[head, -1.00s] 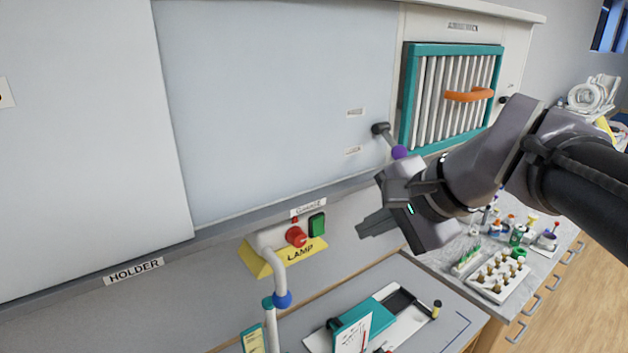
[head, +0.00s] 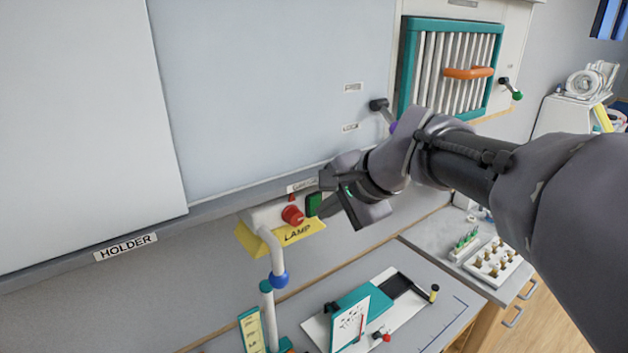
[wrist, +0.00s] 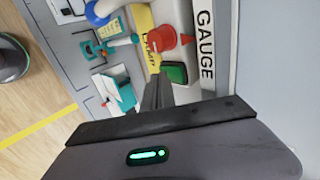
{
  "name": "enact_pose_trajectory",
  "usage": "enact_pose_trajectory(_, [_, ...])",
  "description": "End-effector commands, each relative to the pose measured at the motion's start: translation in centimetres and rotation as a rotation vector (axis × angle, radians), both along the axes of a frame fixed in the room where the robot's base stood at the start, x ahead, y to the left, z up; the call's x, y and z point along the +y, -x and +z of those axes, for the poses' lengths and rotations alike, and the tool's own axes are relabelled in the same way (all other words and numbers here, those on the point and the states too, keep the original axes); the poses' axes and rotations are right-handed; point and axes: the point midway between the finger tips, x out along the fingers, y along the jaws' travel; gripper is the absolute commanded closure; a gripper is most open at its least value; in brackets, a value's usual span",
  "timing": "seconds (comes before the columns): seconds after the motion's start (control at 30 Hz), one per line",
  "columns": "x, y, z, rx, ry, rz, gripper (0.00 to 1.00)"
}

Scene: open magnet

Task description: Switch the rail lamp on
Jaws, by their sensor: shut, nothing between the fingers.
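The rail lamp control is a pale box with a yellow plate marked LAMP (head: 298,232), on the rail in the head view. It carries a red knob (head: 292,215) and a green rocker or button (head: 314,204). In the wrist view the red knob (wrist: 162,38) and green button (wrist: 175,73) lie just beyond my fingertips. My gripper (head: 324,205) is shut and empty, its tips close to the green button. The wrist view also shows the shut fingers (wrist: 157,82). I cannot tell whether they touch the button.
A white pipe with a blue joint (head: 279,280) stands just below the lamp box. A GAUGE label (wrist: 205,45) is beside it. A teal and white device (head: 352,312) sits on the bench below. A lever (head: 380,106) and teal grille (head: 450,68) are above my arm.

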Motion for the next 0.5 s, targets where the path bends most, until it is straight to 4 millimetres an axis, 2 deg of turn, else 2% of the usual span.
enact_pose_trajectory(0.2, [0.08, -0.21, -0.80, -0.024, -0.016, 0.000, 1.00])
enact_pose_trajectory(0.5, [0.10, -0.21, 0.04, -0.025, -0.017, 0.000, 1.00])
